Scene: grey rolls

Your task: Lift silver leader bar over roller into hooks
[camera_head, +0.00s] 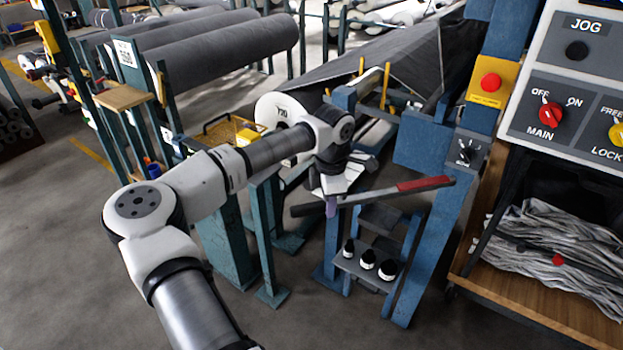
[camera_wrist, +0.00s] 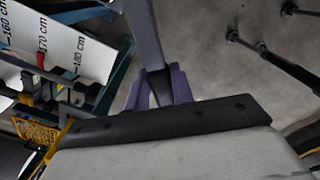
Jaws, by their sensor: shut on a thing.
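The silver leader bar (camera_head: 370,196) has a red section near its right end and a dark left end. It is held roughly level, tilted slightly up to the right, in front of the blue frame. My gripper (camera_head: 331,206), with purple fingertips, is shut on it left of its middle. In the wrist view the purple fingers (camera_wrist: 160,88) close around the grey bar (camera_wrist: 145,35), which runs away toward the top edge. A grey fabric roll (camera_head: 322,84) with a white end lies behind my wrist, partly hidden. I cannot clearly make out the hooks.
A blue post (camera_head: 440,240) stands close behind the bar's right end. A small shelf (camera_head: 362,268) with several bottles is below the bar. Control panel (camera_head: 572,85) and wooden cart (camera_head: 535,305) are at right. Teal stands are left of the bar; the front-left floor is clear.

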